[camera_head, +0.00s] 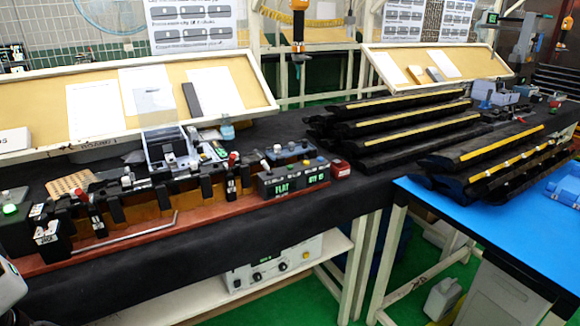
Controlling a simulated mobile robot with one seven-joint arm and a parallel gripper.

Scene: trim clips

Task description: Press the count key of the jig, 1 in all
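The jig (150,229) is a long red-brown base with black clamps, lying along the front of the black-covered bench at left. At its right end is a black control box (292,180) with green lettering that reads "FLAT" and a small quantity readout. Small buttons or knobs sit on the box's top; I cannot tell which one is the count key. A green-lit button (10,208) shows at the jig's far left end. My gripper is not in view; only a pale rounded part, likely of my arm, shows at the lower left edge.
A red-topped block (340,168) stands just right of the control box. A clear bin (165,147) and small items are behind the jig. Stacked black trim strips (400,122) lie further right. A blue-topped table (500,230) stands at front right. Tilted boards line the back.

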